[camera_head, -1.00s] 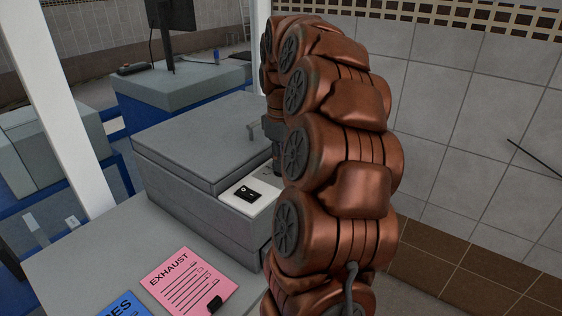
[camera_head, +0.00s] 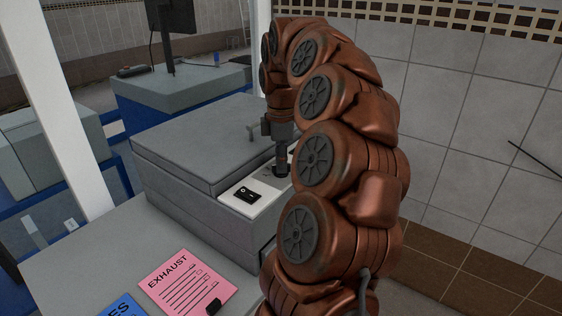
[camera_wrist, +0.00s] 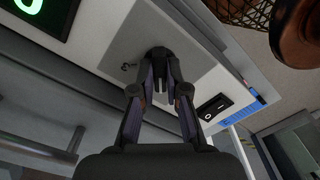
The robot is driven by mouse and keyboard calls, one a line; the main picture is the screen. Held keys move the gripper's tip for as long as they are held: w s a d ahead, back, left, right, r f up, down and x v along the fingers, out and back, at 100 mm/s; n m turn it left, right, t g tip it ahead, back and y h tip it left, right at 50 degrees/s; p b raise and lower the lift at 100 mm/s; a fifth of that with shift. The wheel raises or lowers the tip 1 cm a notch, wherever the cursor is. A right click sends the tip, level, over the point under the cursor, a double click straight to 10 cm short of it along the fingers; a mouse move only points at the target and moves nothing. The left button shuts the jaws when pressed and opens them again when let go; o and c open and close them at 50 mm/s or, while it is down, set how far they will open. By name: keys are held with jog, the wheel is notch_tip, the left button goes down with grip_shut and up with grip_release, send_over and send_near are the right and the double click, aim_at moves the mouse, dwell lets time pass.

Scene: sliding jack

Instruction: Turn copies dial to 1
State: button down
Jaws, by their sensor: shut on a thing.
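The copies dial (camera_wrist: 157,52) is a small dark knob on a light panel in the wrist view. Its pointer and most of its face are hidden by my fingers, so I cannot read its setting. My gripper (camera_wrist: 160,72) points at the panel with both fingertips closed around the knob. In the head view my gripper (camera_head: 282,165) reaches down onto the white panel (camera_head: 246,208) of the grey copier (camera_head: 190,150). The dial itself is mostly hidden there.
A black rocker switch (camera_head: 246,193) sits on the panel left of my gripper; it also shows in the wrist view (camera_wrist: 212,107). A dark display with a green digit (camera_wrist: 30,8) is at the wrist view's corner. A pink EXHAUST sheet (camera_head: 190,284) lies in front.

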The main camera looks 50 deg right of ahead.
jog(key=shift+n, duration=0.5)
jog(key=c, duration=1.2)
grip_release()
jog(key=shift+r, duration=0.2)
jog(key=shift+r, duration=3.55)
